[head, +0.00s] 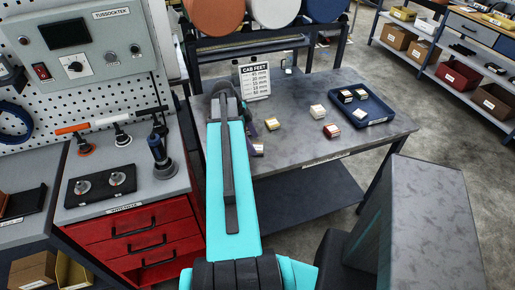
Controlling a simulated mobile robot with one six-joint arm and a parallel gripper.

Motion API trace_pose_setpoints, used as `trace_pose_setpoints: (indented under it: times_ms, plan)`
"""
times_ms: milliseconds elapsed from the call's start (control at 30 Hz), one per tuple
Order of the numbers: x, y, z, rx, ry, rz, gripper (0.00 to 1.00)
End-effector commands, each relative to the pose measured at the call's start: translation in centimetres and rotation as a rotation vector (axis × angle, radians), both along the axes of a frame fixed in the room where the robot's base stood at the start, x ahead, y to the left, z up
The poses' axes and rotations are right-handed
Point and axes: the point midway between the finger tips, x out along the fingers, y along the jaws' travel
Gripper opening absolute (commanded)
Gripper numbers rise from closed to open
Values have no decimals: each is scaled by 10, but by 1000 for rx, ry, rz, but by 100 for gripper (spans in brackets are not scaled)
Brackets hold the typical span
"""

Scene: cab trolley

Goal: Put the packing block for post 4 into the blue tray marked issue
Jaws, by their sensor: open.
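A blue tray (380,117) sits at the right of the grey table, with several small blocks in it and a white label on its front edge. Loose on the table are a yellowish-topped block (272,124), a pale block (318,112), a red-sided block (331,131) and a small block (258,150) beside my arm. I cannot read which block belongs to post 4. A card (255,81) headed "CAB FEET" lists sizes in mm, too small to read surely. My gripper (251,135) is over the table's left part, mostly hidden behind my turquoise arm, open, apparently holding nothing.
The grey table (285,158) has bare room at its front and between the blocks and tray. A red drawer cabinet (130,235) with tools on top stands at left. A rack with big rolls (275,10) is behind the table. Shelves with bins (460,75) stand at far right.

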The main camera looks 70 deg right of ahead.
Motion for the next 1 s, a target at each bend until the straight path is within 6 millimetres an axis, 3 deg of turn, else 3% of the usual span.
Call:
trace_pose_setpoints:
  times_ms: [333, 933, 1000]
  plan:
    - [-9, -3, -21, 0, 0, 0, 69]
    - [-9, -2, -22, -1, 0, 1, 69]
    - [-9, -2, -22, -1, 0, 1, 59]
